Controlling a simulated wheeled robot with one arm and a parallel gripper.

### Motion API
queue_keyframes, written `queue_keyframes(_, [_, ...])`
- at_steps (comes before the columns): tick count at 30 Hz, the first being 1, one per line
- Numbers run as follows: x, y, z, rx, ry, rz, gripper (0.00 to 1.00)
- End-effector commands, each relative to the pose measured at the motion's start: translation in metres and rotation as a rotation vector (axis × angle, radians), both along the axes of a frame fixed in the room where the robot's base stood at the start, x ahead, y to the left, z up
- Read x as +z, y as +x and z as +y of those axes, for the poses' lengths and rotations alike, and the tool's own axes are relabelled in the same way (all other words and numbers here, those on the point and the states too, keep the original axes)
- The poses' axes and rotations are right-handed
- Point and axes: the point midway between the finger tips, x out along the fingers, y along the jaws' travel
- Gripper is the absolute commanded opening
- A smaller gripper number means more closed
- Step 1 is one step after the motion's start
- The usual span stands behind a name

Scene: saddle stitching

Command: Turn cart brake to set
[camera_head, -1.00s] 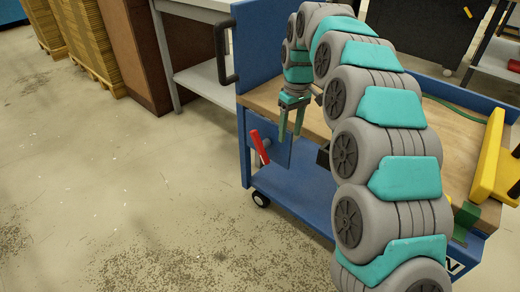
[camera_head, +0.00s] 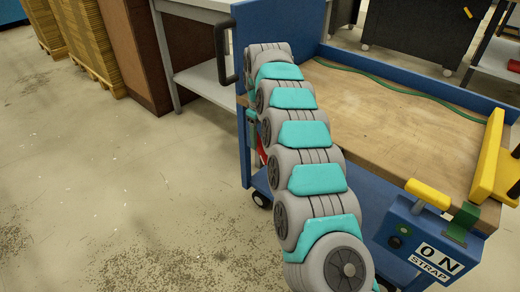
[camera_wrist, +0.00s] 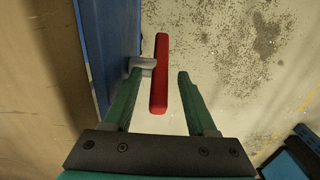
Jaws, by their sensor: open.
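The cart brake is a red lever (camera_wrist: 160,100) on a grey pivot (camera_wrist: 142,64) at the side of the blue cart (camera_head: 285,28). In the wrist view the lever stands between the two green fingers of my gripper (camera_wrist: 159,76), which is open. The left finger is close to the pivot and the cart side. A gap shows between the lever and the right finger. In the head view only a sliver of the red lever (camera_head: 262,150) shows past my arm, and my gripper is hidden behind the arm.
The cart's wooden top (camera_head: 390,115) carries a green strap (camera_head: 400,84) along its back. A blue box labelled ON STRAP (camera_head: 398,222) with a yellow handle (camera_head: 428,194) sits at the near right corner. A dark handle (camera_head: 224,50) projects at the left. The floor left of the cart is clear.

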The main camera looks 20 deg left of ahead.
Motion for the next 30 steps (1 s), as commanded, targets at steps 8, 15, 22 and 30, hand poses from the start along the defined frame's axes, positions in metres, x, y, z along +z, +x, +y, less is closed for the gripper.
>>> queue_keyframes(8, [-0.041, -0.001, 0.001, 0.001, -0.002, 0.003, 0.57])
queue_keyframes(15, [-0.052, 0.0, -0.001, 0.0, -0.002, 0.001, 0.57])
queue_keyframes(22, [-0.052, 0.0, 0.0, 0.0, -0.002, 0.001, 0.54])
queue_keyframes(30, [-0.052, 0.0, 0.0, 0.0, -0.001, 0.002, 0.24])
